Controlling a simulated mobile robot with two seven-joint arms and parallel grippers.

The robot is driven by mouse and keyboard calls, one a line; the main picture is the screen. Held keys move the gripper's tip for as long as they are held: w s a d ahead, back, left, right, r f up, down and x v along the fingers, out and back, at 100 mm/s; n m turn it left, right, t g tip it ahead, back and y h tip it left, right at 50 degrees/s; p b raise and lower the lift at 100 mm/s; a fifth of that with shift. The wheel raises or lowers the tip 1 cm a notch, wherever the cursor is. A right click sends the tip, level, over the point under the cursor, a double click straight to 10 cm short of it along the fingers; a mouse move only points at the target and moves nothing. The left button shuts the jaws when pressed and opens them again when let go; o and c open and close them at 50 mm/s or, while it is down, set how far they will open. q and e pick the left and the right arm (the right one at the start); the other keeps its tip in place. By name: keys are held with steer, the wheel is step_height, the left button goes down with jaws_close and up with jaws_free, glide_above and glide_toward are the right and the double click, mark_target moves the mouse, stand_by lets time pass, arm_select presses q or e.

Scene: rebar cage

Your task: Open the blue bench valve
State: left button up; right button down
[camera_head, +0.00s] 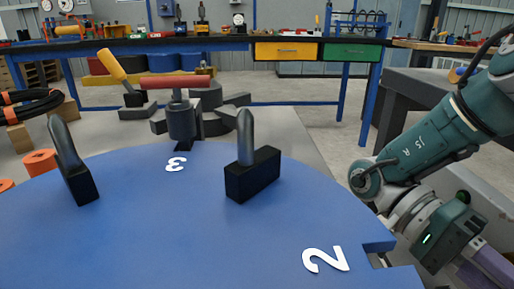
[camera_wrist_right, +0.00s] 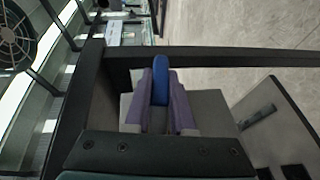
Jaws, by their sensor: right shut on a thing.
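In the right wrist view, a narrow blue piece (camera_wrist_right: 160,66), seemingly the handle of the blue bench valve, stands between the purple fingers of my right gripper (camera_wrist_right: 160,92). The fingers are shut on it from both sides. The valve's body is hidden, so I cannot tell how far it is turned. In the head view, my right arm comes in from the right, and the purple part of its gripper runs out of the lower right corner; the fingertips are outside that view. My left gripper is in neither view.
A blue round plate (camera_head: 150,240) fills the front, bearing dark blocks with grey upright posts, one a black block (camera_head: 253,176). Behind stand a red-handled fitting (camera_head: 176,83) and a yellow-handled one (camera_head: 112,66). A dark bench frame (camera_head: 420,95) is beside my right arm. Open floor lies behind.

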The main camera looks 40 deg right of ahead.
steer(key=shift+r, duration=0.15)
stand_by(0.4)
steer(key=c, duration=0.8)
jaws_free()
steer(key=shift+o, duration=0.2)
steer(key=shift+o, duration=0.2)
step_height(320, 180, up, 11)
steer(key=p, duration=0.7)
steer(key=shift+s+a+r, duration=0.15)
steer(key=shift+s+a, duration=0.05)
steer(key=shift+s, duration=0.25)
steer(key=r+p, duration=0.1)
steer(key=r, duration=0.1)
steer(key=w+r+p, duration=0.1)
steer(key=r, duration=0.1)
steer(key=shift+w+d+r+p, duration=0.15)
steer(key=shift+w+r+p, duration=0.05)
steer(key=shift+r+p, duration=0.1)
steer(key=shift+c, duration=0.2)
steer(key=r, duration=0.1)
steer(key=r+p, duration=0.2)
steer(key=r, duration=0.1)
steer(key=shift+s+r, duration=0.1)
steer(key=shift+s, duration=0.2)
